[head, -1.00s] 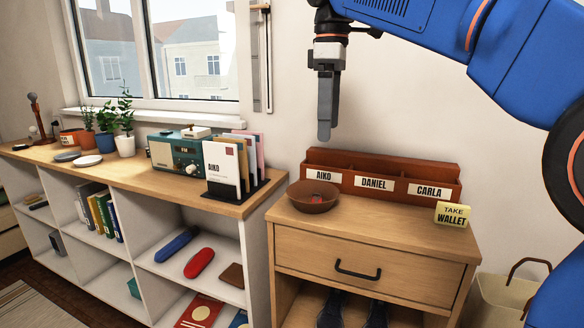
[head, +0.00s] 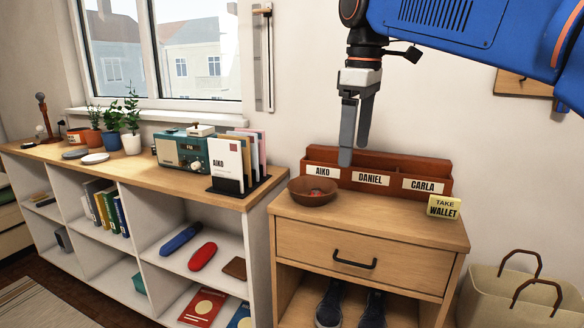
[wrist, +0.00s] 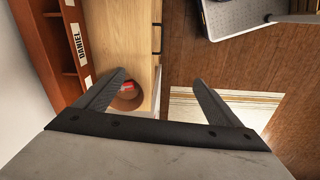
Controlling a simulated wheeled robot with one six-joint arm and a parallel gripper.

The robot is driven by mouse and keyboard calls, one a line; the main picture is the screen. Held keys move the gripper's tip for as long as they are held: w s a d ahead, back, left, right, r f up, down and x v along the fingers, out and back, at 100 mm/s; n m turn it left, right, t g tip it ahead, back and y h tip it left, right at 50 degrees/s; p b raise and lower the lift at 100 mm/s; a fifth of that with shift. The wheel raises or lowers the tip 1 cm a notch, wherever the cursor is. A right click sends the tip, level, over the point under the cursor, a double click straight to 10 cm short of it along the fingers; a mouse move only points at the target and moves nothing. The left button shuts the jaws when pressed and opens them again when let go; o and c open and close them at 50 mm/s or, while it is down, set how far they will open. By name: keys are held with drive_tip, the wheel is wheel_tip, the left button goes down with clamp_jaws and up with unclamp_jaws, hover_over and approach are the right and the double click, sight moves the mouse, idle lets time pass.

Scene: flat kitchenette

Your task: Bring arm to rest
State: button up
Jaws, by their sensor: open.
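My gripper (head: 355,135) hangs from my blue arm above the small wooden cabinet (head: 330,238), in front of the brown letter sorter (head: 436,168). In the head view its fingers point down, just above the sorter's front, and it holds nothing. In the wrist view my gripper (wrist: 159,80) shows its two fingers spread apart, with nothing between them. The wrist view also shows the sorter's DANIEL label (wrist: 77,44) at the left and the brown bowl (wrist: 128,102) beyond the left finger.
The bowl (head: 313,196) with something red in it stands on the cabinet top. A yellow TAKE WALLET note (head: 444,207) stands at its right edge. Upright envelopes (head: 228,160) and a teal radio (head: 180,152) are on the left shelf unit. A beige basket (head: 490,300) is on the floor at right.

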drive_tip(key=s+d+f+m+t, duration=0.1)
drive_tip(key=s+d+f+m, duration=0.3)
drive_tip(key=s+f, duration=0.3)
drive_tip(key=s+d+f+m+t, duration=0.1)
drive_tip(key=s+d+f+m, duration=0.3)
drive_tip(key=f, duration=1)
drive_tip(key=s+d+f+m+t, duration=0.2)
drive_tip(key=s+d+f+m, duration=0.2)
drive_tip(key=s+d+f, duration=0.4)
wheel_tip(320, 180, down, 3)
drive_tip(key=shift+s+r, duration=0.1)
drive_tip(key=shift+s, duration=0.9)
